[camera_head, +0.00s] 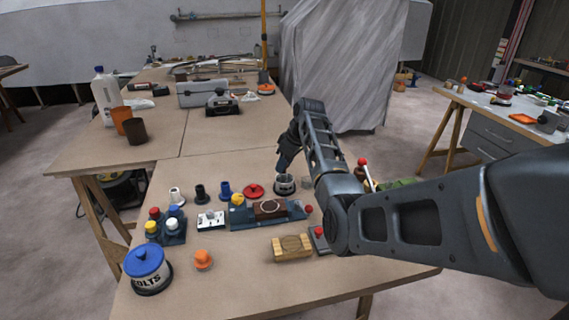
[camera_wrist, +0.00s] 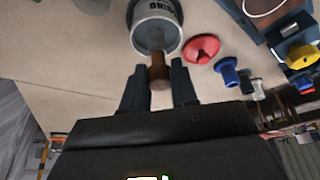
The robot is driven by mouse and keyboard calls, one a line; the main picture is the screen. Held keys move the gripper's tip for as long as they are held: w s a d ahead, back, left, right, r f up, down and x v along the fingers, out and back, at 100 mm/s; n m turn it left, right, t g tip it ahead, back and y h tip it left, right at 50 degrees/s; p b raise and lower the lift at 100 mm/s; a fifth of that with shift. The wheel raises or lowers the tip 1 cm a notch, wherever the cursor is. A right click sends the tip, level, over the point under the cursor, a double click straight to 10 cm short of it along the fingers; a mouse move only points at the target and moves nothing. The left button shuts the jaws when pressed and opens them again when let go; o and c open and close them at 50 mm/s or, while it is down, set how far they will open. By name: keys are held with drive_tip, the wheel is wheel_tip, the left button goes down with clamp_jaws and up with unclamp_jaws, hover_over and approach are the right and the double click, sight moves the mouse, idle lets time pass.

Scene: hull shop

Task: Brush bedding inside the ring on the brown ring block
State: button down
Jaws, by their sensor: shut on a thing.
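My gripper (camera_head: 285,166) is at the tin of bedding (camera_head: 284,187), right of the table's middle. In the wrist view my gripper (camera_wrist: 158,88) is shut on the brown handle of a brush (camera_wrist: 160,73). The brush reaches into the open mouth of the grey tin (camera_wrist: 153,38); its bristles are hidden. Only the end of the tin's label shows. The brown ring block (camera_head: 268,208), with a pale ring on top, sits in a blue holder (camera_head: 240,221) just left of and nearer than the tin. It also shows at the wrist view's top right (camera_wrist: 262,20).
A red lid (camera_head: 254,190) lies beside the tin. Blue (camera_head: 225,190), black and white small pieces stand left of it. A light wood ring block (camera_head: 292,247), an orange knob (camera_head: 203,260) and a blue-lidded bolts tin (camera_head: 148,270) are nearer.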

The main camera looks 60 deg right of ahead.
wheel_tip(320, 180, up, 5)
drive_tip(key=p, duration=0.4)
drive_tip(key=shift+r+p, duration=0.5)
drive_tip(key=shift+r, duration=0.45)
idle(0.4)
